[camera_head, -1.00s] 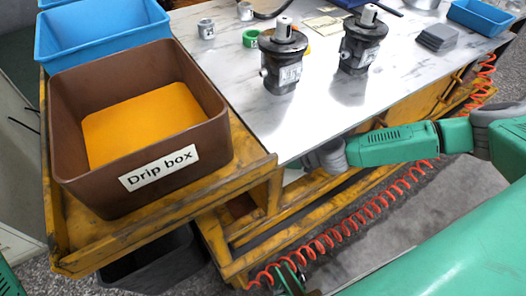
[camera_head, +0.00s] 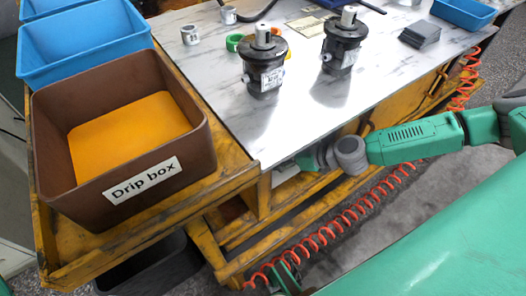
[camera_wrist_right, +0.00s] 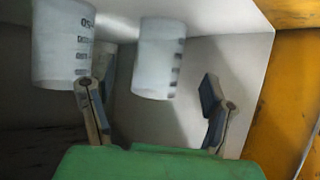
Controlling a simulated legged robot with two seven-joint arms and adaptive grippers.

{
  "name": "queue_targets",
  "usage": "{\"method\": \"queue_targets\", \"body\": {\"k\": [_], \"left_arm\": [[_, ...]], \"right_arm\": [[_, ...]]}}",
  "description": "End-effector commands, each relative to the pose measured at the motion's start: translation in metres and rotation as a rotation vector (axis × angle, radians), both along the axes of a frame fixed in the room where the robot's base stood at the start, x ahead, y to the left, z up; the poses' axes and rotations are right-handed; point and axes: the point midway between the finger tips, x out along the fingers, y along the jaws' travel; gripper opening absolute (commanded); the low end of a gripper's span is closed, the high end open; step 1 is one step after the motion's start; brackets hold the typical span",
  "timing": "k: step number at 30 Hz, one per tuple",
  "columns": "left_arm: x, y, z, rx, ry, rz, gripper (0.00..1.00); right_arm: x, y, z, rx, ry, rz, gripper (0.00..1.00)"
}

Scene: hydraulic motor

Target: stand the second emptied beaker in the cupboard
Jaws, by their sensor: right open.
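In the right wrist view two translucent white beakers stand in the pale cupboard, one (camera_wrist_right: 158,60) in the middle and one (camera_wrist_right: 64,45) at left. Their dark markings look upside down there. My right gripper (camera_wrist_right: 153,98) is open, with one finger on either side of the middle beaker in the picture and a gap to it. The left finger overlaps the lower edge of the left beaker; contact cannot be told. A faint pale shape behind that finger is unclear. In the head view my right arm reaches under the table top, which hides the fingers. My left gripper is not in view.
A brown drip box (camera_head: 205,150) and blue bins (camera_head: 90,67) stand on the yellow cart at left. Two motors (camera_head: 264,65) (camera_head: 341,48) and two small cups (camera_head: 190,35) (camera_head: 228,15) stand on the table. A yellow frame (camera_wrist_right: 290,90) borders the cupboard. A red coiled hose (camera_head: 340,222) hangs below.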

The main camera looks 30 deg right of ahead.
Motion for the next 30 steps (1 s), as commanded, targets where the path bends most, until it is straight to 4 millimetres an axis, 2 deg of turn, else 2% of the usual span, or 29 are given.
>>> {"method": "queue_targets", "body": {"k": [3,9,30], "left_arm": [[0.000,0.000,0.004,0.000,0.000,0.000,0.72],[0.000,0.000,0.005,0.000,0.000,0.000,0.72],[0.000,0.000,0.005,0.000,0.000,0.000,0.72]], "right_arm": [[-0.016,-0.013,0.012,-0.003,0.000,-0.001,0.72],[-0.032,-0.025,0.022,-0.003,0.000,-0.001,0.72],[-0.034,-0.026,0.024,-0.001,-0.001,0.000,0.72]]}}
